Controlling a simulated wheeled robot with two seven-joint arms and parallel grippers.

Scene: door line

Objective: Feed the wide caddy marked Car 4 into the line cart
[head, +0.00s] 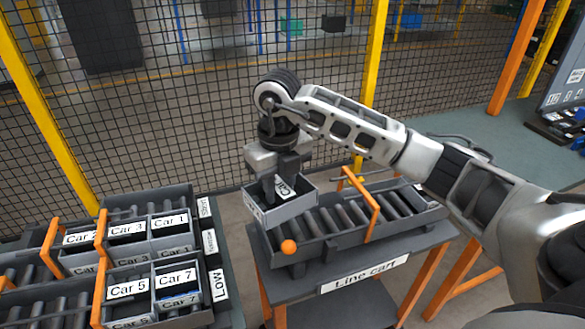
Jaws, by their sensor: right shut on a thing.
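A grey caddy (296,208) is in the jaws of my right gripper (276,190), at the left end of the line cart (345,239). Its inner label starts with "Car", but the number is hidden by the gripper. I cannot tell if the caddy touches the rollers or hangs just above them. The line cart has a grey roller lane (345,215) with an orange hoop (364,203) across it and an orange ball (289,247) at its near left corner. The rollers beyond the caddy look empty. My left gripper is not in view.
At the left, roller racks hold caddies: Car 1 (170,232), Car 2 (78,252), Car 3 (128,240), Car 5 (127,302) and Car 7 (176,288). A mesh fence (190,120) with yellow posts stands behind. A floor gap separates racks and cart.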

